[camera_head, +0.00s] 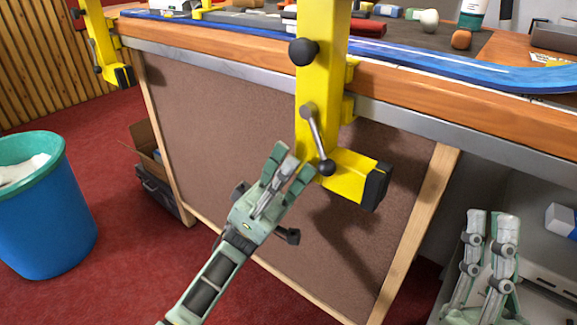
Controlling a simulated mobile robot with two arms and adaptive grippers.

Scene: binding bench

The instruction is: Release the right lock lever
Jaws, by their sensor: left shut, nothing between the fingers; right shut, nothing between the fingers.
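The right lock lever (316,138) is a grey metal bar on the front of the right yellow clamp post (318,90). It runs downward and slightly right from a grey hub to a dark ball at its lower end. My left gripper (291,164) is shut and empty, its fingertips just left of the ball; I cannot tell whether they touch. My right gripper (492,222) is shut and empty at the lower right, well away from the lever, with its fingers pointing up.
A black knob (303,52) sits above the lever, and a yellow foot with a black end (374,187) juts out right of it. The left clamp (103,42) is at the upper left. The wooden bench edge (220,52) runs across. A blue bin (45,228) stands left.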

